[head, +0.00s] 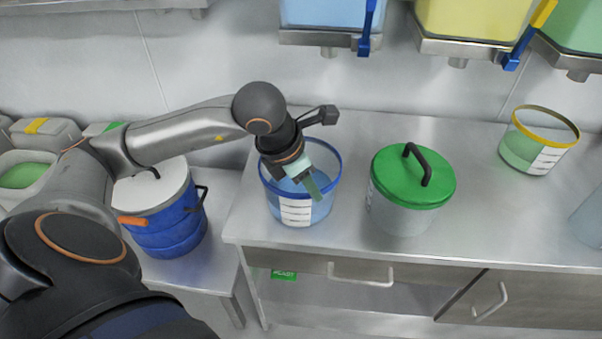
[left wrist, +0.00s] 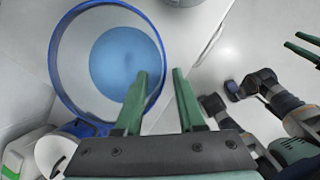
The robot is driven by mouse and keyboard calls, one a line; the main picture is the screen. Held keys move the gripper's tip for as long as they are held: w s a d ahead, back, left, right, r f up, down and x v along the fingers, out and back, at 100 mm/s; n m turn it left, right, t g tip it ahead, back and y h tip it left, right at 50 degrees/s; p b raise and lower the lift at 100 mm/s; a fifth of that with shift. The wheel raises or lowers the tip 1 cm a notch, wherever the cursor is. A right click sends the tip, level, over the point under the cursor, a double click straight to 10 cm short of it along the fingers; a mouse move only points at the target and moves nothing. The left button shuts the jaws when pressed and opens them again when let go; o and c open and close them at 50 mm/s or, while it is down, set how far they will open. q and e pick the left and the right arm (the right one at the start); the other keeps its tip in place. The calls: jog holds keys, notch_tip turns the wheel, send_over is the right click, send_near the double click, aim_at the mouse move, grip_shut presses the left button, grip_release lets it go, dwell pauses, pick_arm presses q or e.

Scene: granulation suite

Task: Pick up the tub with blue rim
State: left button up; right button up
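The tub with blue rim (head: 296,212) stands upright on the steel counter, with a white label on its front and blue contents low inside. In the left wrist view its round blue rim and open top (left wrist: 76,62) fill the upper left. My left gripper (head: 316,190) is over the tub's right part, pointing down. In the left wrist view its green fingers (left wrist: 160,80) are apart with nothing held; one overlaps the tub's opening and the other lies outside the rim. Contact with the rim cannot be told. My right gripper (left wrist: 302,46) shows far right, fingers apart and empty.
A tub with a green lid and black handle (head: 400,208) stands close to the right. A yellow-rimmed tub (head: 522,150) is farther right. A blue drum (head: 166,222) stands left on a lower surface. Hoppers with spouts (head: 458,62) hang above the counter (head: 470,225).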

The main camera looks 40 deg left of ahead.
aim_at(318, 209)
pick_arm(q)
jog(key=x, duration=0.6)
jog(key=shift+w+d+f, duration=0.15)
jog(key=shift+w+f, duration=0.05)
jog(key=shift+f, duration=0.1)
grip_shut()
jog(key=shift+r, duration=0.15)
dwell(1.1)
